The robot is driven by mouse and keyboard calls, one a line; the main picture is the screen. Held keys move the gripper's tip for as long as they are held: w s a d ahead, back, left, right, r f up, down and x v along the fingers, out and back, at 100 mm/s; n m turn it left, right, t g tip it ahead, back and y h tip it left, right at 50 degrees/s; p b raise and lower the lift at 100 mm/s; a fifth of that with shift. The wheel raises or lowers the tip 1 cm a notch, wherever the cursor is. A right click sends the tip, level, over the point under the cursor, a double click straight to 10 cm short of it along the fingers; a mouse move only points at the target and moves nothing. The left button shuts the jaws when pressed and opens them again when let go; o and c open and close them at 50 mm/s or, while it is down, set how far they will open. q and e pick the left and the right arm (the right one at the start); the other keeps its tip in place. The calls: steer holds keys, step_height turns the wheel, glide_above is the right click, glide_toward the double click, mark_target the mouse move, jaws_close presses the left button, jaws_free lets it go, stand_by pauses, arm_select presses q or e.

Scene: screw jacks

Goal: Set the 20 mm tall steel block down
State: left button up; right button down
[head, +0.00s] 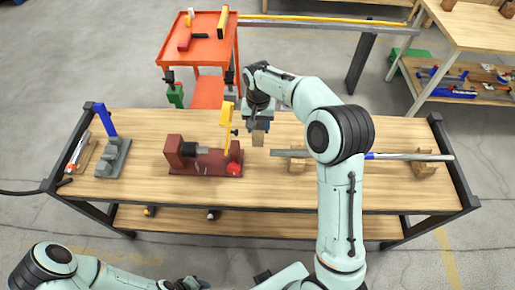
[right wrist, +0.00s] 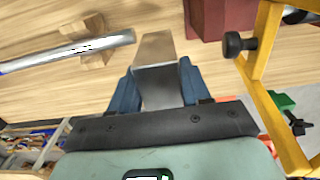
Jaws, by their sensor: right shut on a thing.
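My right gripper (head: 259,121) is over the middle of the wooden bench (head: 330,195), between the dark red machine (head: 180,168) and the bar's left wooden support. It is shut on the steel block (right wrist: 158,86), which shows grey between the blue fingers in the right wrist view. A brownish face (right wrist: 157,47) lies just beyond the grey part; I cannot tell whether it is the block's side reflecting wood or another piece. Whether the block touches the bench is unclear. My left gripper (head: 186,283) is low at the bottom edge, away from the bench, its fingers unclear.
A metal bar (head: 394,156) lies across wooden supports (head: 296,164) to the right, partly behind my right arm. A yellow frame (head: 228,125) stands close left of the gripper. A blue-handled tool (head: 112,155) is at the far left. Bare wood lies along the front.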

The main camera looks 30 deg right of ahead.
step_height(320, 180, down, 12)
steer(key=shift+w+f, duration=0.1)
stand_by(0.5)
steer(key=shift+f+b, duration=0.1)
steer(key=shift+b, duration=0.2)
steer(key=c, duration=0.9)
jaws_free()
steer(key=shift+f, duration=0.15)
steer(key=shift+o, duration=0.6)
